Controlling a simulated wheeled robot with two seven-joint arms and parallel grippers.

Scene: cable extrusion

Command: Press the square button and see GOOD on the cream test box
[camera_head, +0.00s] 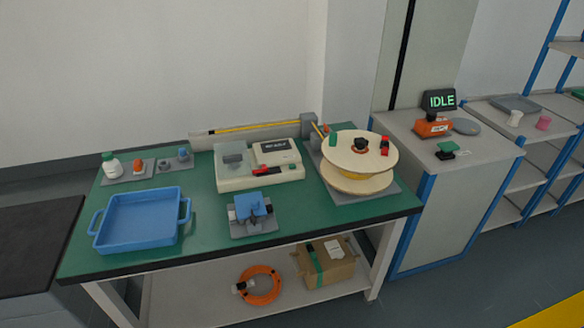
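The cream test box (232,182) stands at the back middle of the green table. A grey block (233,155) sits on its left part. A dark display (275,146) on its right part shows small text that I cannot read clearly. Red and black parts (262,170) lie along its front right; I cannot make out a square button among them. Neither of my grippers is in view.
A blue tray (137,247) is at the table's front left, and a blue fixture (254,207) is in front of the box. A cable reel (359,153) stands right of it. A cabinet (398,128) at right carries a screen (440,100) reading IDLE and a green pad (447,148).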

